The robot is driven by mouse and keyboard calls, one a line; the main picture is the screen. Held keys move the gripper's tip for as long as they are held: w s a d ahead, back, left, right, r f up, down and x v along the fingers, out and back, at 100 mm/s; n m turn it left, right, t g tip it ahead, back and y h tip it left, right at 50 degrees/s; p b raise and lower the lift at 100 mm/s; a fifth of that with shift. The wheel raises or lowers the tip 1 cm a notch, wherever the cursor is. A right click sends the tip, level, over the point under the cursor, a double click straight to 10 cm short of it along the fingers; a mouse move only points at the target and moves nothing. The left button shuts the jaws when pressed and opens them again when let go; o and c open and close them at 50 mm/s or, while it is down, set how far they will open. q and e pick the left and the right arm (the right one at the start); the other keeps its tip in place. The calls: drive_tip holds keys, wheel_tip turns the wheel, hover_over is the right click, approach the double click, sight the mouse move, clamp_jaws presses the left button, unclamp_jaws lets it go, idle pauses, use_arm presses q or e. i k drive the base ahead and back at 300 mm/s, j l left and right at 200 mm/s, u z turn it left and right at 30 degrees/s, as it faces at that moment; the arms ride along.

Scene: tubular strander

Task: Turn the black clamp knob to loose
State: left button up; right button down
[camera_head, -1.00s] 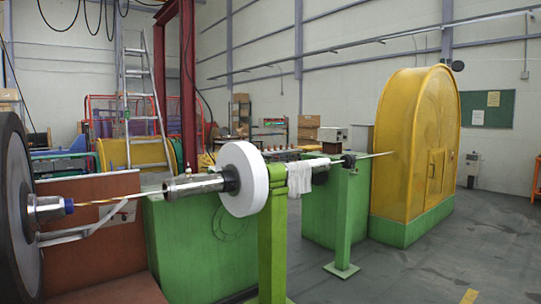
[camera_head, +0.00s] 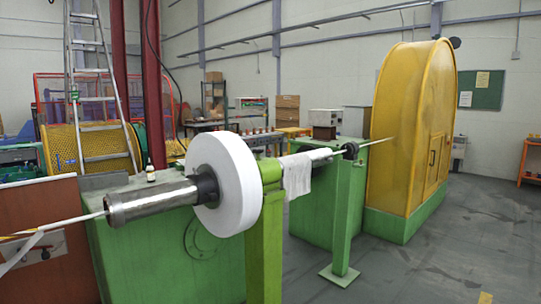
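A steel tube (camera_head: 153,202) lies along the line at the left, with a white disc (camera_head: 226,183) on its right. A dark collar (camera_head: 206,186) sits between the tube and the disc. A small black round part (camera_head: 350,151) sits on the rod above the second green stand. I cannot tell whether either dark part is the clamp knob, or how it is turned. Neither of my grippers shows in this view.
Green posts (camera_head: 264,250) and (camera_head: 343,220) carry the line, and a white cloth (camera_head: 297,174) hangs from it. A yellow housing (camera_head: 405,140) stands at right.

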sight(258, 151)
drive_tip(key=i+j, duration=0.15)
drive_tip(key=i, duration=0.4)
drive_tip(key=i+l+u, duration=0.1)
drive_tip(key=i+l, duration=0.4)
drive_tip(key=i+l+u, duration=0.1)
drive_tip(key=i+l, duration=0.35)
drive_tip(key=l, duration=0.15)
